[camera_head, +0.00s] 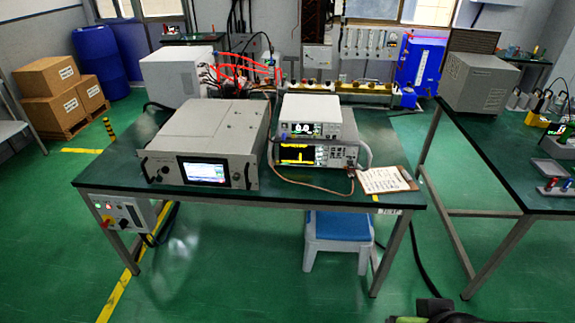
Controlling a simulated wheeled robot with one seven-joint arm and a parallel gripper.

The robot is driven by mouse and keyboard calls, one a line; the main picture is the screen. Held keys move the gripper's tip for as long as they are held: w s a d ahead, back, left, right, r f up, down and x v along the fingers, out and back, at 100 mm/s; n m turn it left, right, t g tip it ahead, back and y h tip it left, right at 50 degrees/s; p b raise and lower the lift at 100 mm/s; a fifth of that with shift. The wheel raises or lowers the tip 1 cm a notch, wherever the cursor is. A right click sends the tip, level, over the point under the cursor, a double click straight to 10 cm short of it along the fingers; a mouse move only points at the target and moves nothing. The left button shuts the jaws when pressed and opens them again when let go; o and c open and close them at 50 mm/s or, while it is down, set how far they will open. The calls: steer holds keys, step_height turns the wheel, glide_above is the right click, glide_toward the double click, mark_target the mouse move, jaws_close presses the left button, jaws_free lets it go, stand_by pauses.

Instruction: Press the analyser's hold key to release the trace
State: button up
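The analyser (345,156) is the lower of two stacked white instruments on the front table. Its dark screen (298,155) shows a yellow trace, and small controls sit to the right of the screen. The hold key is too small to tell from the other controls. A tan cable runs in front of the analyser and joins its lower right front. A dark part, probably of my own arm, shows at the bottom edge, right of centre, well away from the analyser. No gripper fingers can be seen.
A meter (319,117) stands on the analyser. A large grey unit (212,128) with a lit screen is to the left. A clipboard (384,180) lies to the right on the green table (240,200). A blue-topped stool (340,228) stands below. The floor in front is clear.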

jaws_close()
stand_by(1.5)
